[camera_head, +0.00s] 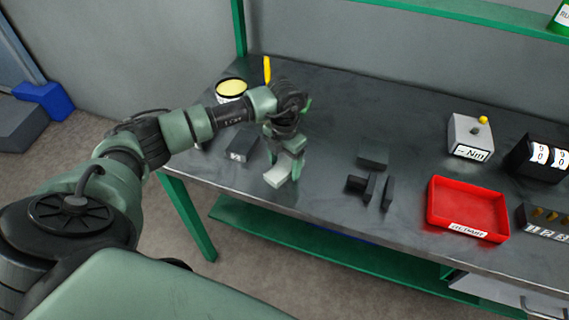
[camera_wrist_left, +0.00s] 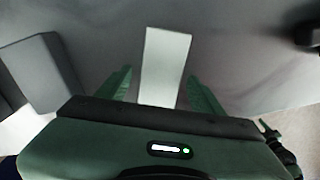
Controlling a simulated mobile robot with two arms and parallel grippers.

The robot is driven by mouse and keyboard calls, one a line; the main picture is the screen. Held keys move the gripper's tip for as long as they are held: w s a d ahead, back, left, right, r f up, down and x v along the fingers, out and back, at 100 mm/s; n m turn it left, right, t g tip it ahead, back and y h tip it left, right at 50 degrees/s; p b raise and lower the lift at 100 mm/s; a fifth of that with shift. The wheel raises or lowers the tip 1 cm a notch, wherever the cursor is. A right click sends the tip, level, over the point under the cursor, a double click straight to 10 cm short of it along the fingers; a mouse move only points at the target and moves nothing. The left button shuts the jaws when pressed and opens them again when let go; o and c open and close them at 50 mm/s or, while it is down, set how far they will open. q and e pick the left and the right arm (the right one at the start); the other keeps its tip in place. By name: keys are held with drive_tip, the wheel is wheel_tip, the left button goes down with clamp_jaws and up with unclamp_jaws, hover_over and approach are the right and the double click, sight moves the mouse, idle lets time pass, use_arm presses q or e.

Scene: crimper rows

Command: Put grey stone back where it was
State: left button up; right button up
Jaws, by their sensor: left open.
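The grey stone (camera_head: 277,177) is a light grey block lying on the dark workbench near its front edge. It also shows in the left wrist view (camera_wrist_left: 166,65) as a long pale block between the two green fingers. My left gripper (camera_head: 284,165) is right above and around the stone's near end, with its fingers apart on either side. A gap shows beside the stone in the left wrist view (camera_wrist_left: 158,90), and the gripper is open. My right gripper is not in view.
A dark block (camera_head: 241,147) lies left of the stone. Dark block pieces (camera_head: 373,156) stand to the right. A red tray (camera_head: 467,207), a grey box with a yellow knob (camera_head: 470,138) and a black counter box (camera_head: 540,157) are further right. A yellow-topped tin (camera_head: 231,89) stands behind.

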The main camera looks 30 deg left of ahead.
sight(285, 167)
use_arm(q)
wheel_tip(285, 167, up, 12)
drive_tip(key=b, duration=0.3)
idle(0.4)
